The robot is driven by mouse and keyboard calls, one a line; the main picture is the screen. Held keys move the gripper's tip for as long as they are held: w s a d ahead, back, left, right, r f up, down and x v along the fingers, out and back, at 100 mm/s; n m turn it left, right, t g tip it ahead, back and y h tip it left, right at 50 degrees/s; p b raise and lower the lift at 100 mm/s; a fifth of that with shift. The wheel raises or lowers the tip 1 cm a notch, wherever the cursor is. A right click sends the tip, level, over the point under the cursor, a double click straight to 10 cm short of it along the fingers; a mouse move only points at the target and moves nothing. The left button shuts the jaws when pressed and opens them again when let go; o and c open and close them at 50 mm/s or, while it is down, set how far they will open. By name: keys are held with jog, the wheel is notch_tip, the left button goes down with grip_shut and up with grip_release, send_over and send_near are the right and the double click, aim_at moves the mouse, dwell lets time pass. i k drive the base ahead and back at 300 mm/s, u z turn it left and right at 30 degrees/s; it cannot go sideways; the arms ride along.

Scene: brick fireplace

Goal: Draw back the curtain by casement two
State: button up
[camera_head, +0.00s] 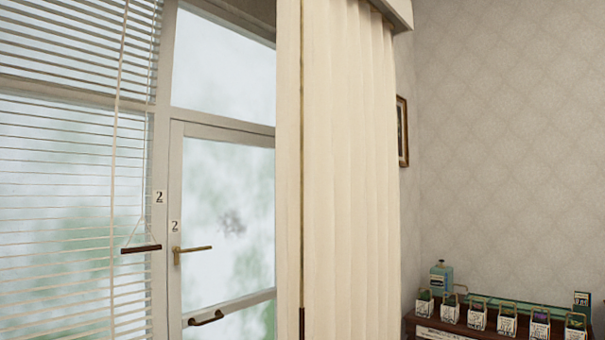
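A cream curtain (350,170) hangs in vertical folds right of the casement marked 2. A thin brass-coloured rod (302,130) hangs along its left part, with a dark grip (302,322) at the bottom edge of the view. Casement two (230,210) is a pale framed window with a brass lever handle (192,249) and a dark pull (206,318) lower down. The curtain stands at the right edge of its visible glass, and what lies behind the curtain is hidden. Number labels "2" (174,226) show on the frame. My gripper is not in view.
A slatted blind (70,190) covers the window at left, with a cord and dark bar (141,248) hanging before it. At lower right, a dark wooden stand (425,325) holds several small tagged items and a teal object (441,275). A picture frame (402,131) hangs behind the curtain.

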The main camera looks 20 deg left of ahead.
aim_at(338, 217)
jog(key=u, duration=0.5)
jog(key=k, duration=1.3)
jog(key=z, duration=0.8)
jog(key=i, duration=0.95)
jog(key=u, duration=0.3)
jog(key=i, duration=0.9)
jog(key=u, duration=1.4)
jog(key=i, duration=0.5)
jog(key=u, duration=0.45)
